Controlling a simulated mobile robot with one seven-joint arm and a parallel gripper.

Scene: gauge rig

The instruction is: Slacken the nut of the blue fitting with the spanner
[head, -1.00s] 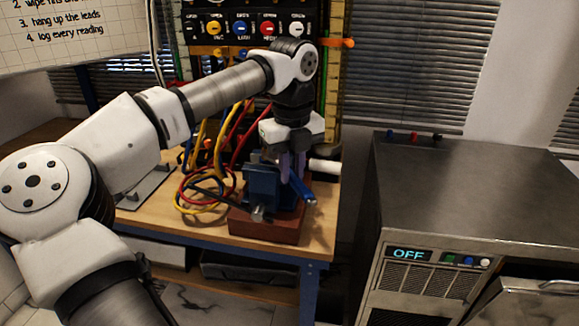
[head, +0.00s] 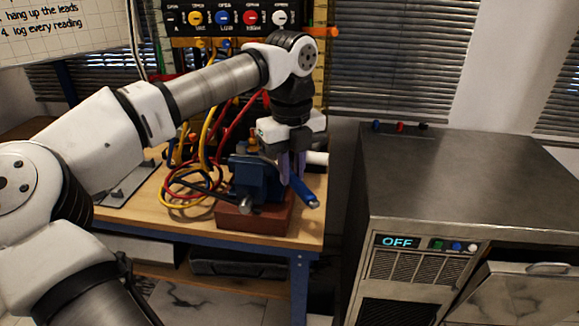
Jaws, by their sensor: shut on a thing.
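My gripper (head: 293,170) points down at the right side of a blue vise (head: 250,177). Its purple-grey fingers are shut on a blue-handled tool, which looks like the spanner (head: 304,190). The spanner's other end is hidden behind the fingers and vise. The vise stands on a red-brown block (head: 256,218). A small brass-coloured part (head: 253,146) shows above the vise. I cannot make out the blue fitting or its nut, nor whether the spanner is on it.
Red, yellow and dark leads (head: 195,185) lie coiled on the wooden bench (head: 190,223), left of the vise. A panel with coloured knobs (head: 237,18) stands behind. A metal cabinet (head: 460,185) with an OFF display is at the right, across a gap. A white cylinder (head: 317,158) sits behind the gripper.

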